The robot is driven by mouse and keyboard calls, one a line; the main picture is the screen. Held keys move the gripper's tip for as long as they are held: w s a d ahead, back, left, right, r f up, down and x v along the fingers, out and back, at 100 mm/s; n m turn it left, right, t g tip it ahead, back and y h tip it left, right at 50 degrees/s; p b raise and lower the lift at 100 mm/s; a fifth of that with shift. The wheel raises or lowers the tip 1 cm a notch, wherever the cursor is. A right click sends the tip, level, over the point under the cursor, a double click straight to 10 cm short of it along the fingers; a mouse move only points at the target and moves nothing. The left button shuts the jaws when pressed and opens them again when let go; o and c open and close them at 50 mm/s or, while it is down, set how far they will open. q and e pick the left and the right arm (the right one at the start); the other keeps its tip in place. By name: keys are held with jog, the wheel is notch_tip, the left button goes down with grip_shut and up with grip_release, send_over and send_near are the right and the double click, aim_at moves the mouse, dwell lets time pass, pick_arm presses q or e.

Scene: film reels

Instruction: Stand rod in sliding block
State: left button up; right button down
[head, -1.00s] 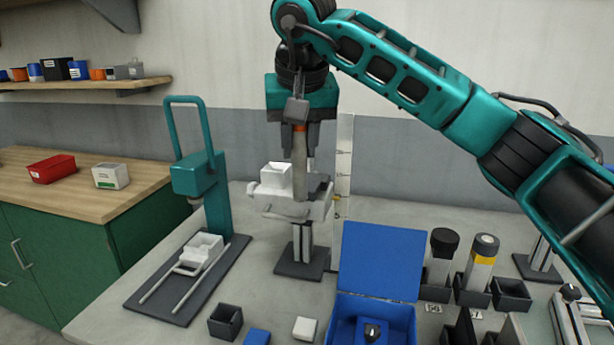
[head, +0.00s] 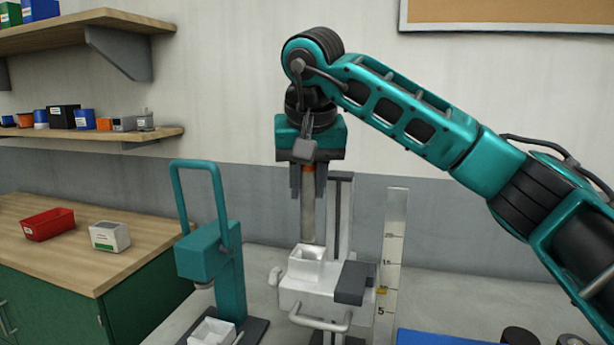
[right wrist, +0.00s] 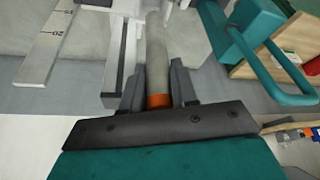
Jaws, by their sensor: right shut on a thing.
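My right gripper (head: 308,180) is shut on a grey rod (head: 307,218) with an orange band near its top. The rod hangs upright, and its lower end is close above or behind the white sliding block (head: 305,262); I cannot tell whether they touch. My left gripper is not in view.
A teal press (head: 215,260) with a tall handle stands left of the block, with a white socketed block (head: 212,332) at its base. A marked scale (head: 393,245) stands to the right. A blue box (head: 450,338) edges in at lower right.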

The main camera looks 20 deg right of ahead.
aim_at(307, 217)
jog(key=shift+f, duration=0.45)
notch_tip(307, 217, down, 3)
jog(key=shift+f+b, duration=0.1)
jog(key=shift+b, duration=1.05)
jog(key=shift+w+f+b, duration=0.1)
jog(key=shift+f+b, duration=0.25)
jog(key=shift+b, duration=0.05)
jog(key=shift+r, duration=0.1)
jog(key=shift+p, duration=0.45)
jog(key=shift+p, duration=0.35)
jog(key=shift+f+b, duration=0.4)
jog(key=shift+f, duration=0.3)
